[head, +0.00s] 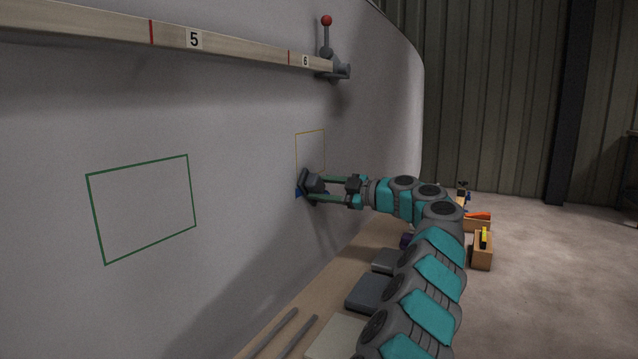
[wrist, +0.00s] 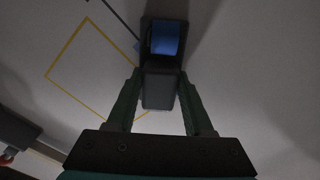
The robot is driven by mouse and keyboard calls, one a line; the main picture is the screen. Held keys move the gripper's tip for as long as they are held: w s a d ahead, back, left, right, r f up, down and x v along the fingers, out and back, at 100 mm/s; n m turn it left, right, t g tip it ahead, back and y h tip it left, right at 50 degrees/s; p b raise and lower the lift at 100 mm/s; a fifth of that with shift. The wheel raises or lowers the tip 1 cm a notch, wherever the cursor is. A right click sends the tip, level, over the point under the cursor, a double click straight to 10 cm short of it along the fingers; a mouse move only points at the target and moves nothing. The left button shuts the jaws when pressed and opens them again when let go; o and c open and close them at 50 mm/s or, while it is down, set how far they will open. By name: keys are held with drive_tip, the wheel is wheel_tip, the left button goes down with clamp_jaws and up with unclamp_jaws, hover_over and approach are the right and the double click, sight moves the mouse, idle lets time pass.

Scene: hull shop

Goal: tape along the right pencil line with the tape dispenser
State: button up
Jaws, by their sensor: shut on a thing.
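My gripper (head: 322,188) is shut on the tape dispenser (head: 309,184), at the hull wall near the lower edge of a yellow outline. In the wrist view the dispenser (wrist: 159,88) is a dark block with a blue roll (wrist: 165,38) at its far end, between my two fingers (wrist: 160,82). A thin dark line (wrist: 119,21) on the wall runs from the top edge to the dispenser's left side, with a small bluish patch at its end. I cannot tell whether this line is pencil or tape. A small blue spot (head: 298,193) shows beside the dispenser in the head view.
The yellow outline (head: 310,132) and a larger green outline (head: 140,164) are on the pale hull wall (head: 240,140). A numbered batten (head: 240,46) runs above, with a red-knobbed clamp (head: 331,66) at its end. Below lies a bench (head: 275,325) with rods and boxes.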

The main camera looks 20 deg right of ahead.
drive_tip(key=shift+w+d+p, duration=0.3)
drive_tip(key=shift+d+p, duration=0.2)
drive_tip(key=shift+p, duration=0.25)
drive_tip(key=w+d+p, duration=0.1)
drive_tip(key=p, duration=0.2)
drive_tip(key=shift+w+d+r, duration=0.1)
drive_tip(key=shift+d+r, duration=0.05)
drive_tip(key=shift+w+d+p, duration=0.3)
drive_tip(key=shift+d+p, duration=0.15)
drive_tip(key=shift+p, duration=0.2)
drive_tip(key=shift+w+d+p, duration=0.25)
drive_tip(key=shift+d+p, duration=0.05)
drive_tip(key=shift+p, duration=0.35)
drive_tip(key=shift+w+d+f+p, duration=0.2)
drive_tip(key=shift+w+d+p, duration=0.6)
drive_tip(key=shift+p, duration=0.35)
